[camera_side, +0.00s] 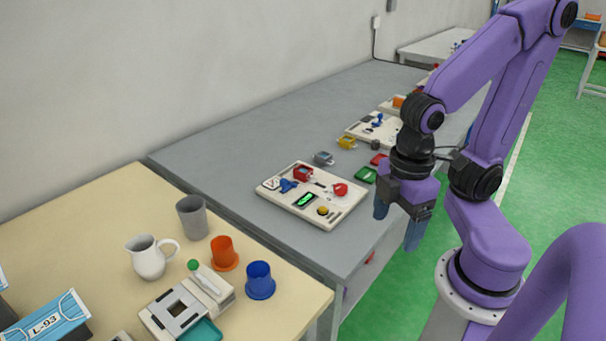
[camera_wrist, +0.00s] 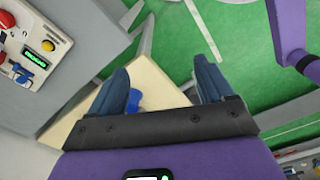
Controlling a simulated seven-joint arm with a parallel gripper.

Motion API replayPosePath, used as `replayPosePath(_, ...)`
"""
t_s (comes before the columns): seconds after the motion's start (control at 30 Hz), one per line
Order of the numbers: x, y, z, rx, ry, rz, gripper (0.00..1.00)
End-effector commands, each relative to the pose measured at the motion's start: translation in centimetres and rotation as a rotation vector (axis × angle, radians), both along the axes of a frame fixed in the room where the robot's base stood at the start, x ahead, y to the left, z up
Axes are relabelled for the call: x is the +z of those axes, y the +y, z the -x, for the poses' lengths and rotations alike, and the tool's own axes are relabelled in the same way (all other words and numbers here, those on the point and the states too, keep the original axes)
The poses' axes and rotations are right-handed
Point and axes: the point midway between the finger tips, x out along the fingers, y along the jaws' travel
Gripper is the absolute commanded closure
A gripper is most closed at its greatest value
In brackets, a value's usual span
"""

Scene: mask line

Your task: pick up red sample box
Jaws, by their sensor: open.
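A small red box with a grey top (camera_side: 303,173) sits at the back edge of a cream panel (camera_side: 330,219) on the grey bench in the side view. A red patch at the left edge of the wrist view (camera_wrist: 2,55) may be this box, mostly cut off. A flat red piece (camera_side: 378,159) lies farther right on the bench, beside a flat green one (camera_side: 365,175). My gripper (camera_side: 398,226) is open and empty, its blue fingers pointing down past the bench's front edge, right of the panel. The wrist view shows the spread fingers (camera_wrist: 160,68) with nothing gripped.
The panel carries a blue lever (camera_side: 288,185), red knob (camera_side: 340,189) and yellow button (camera_side: 323,210). Grey (camera_side: 324,158) and yellow (camera_side: 347,142) boxes stand behind. Cups and a white jug (camera_side: 149,258) occupy the near wooden table. The bench's back left is clear.

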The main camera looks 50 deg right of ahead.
Motion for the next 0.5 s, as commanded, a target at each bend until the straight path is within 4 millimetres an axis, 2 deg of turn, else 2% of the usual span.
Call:
replayPosePath(0.27, 0.1, 0.2, -0.3, 0.002, 0.000, 0.000, 0.19)
replayPosePath(0.37, 0.5, 0.7, -1.7, 0.012, -0.001, 0.003, 0.19)
replayPosePath(0.5, 1.5, 1.9, -5.8, 0.052, -0.003, 0.008, 0.19)
